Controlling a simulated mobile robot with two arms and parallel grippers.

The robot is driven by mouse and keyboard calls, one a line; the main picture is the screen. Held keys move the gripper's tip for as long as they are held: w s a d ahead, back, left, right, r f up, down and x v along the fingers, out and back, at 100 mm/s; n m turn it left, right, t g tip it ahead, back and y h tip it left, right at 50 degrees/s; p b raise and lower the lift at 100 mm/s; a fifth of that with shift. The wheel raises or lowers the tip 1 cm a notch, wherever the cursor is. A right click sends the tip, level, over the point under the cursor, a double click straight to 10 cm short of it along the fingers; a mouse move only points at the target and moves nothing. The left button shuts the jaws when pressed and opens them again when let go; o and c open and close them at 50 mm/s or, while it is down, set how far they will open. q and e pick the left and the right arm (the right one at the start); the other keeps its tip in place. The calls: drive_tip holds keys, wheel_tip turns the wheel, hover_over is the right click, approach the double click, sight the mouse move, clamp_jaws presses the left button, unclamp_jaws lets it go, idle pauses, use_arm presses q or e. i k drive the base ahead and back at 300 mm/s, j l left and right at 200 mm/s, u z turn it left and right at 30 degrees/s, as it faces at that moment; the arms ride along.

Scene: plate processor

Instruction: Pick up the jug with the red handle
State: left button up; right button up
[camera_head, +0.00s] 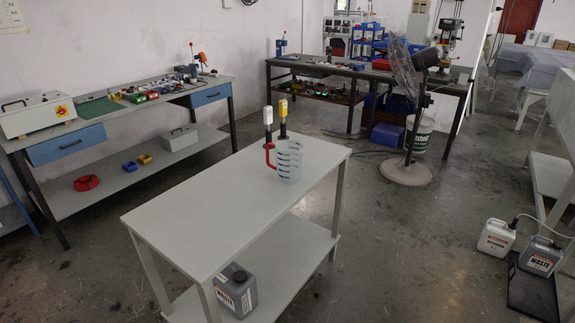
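The jug (289,161) is clear with dark level markings and stands upright near the far right end of the light grey table (225,205). Its red handle (269,155) is on its left side. Neither of my grippers shows in the head view, and nothing is touching the jug.
A white-topped bottle (267,122) and a yellow-topped bottle (283,117) stand just behind the jug. A grey waste canister (236,290) is on the lower shelf. The near tabletop is clear. A standing fan (405,172) and workbenches are beyond; waste canisters (497,237) stand at right.

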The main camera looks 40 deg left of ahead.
sight(283, 161)
drive_tip(key=i+u, duration=0.1)
drive_tip(key=u, duration=1.15)
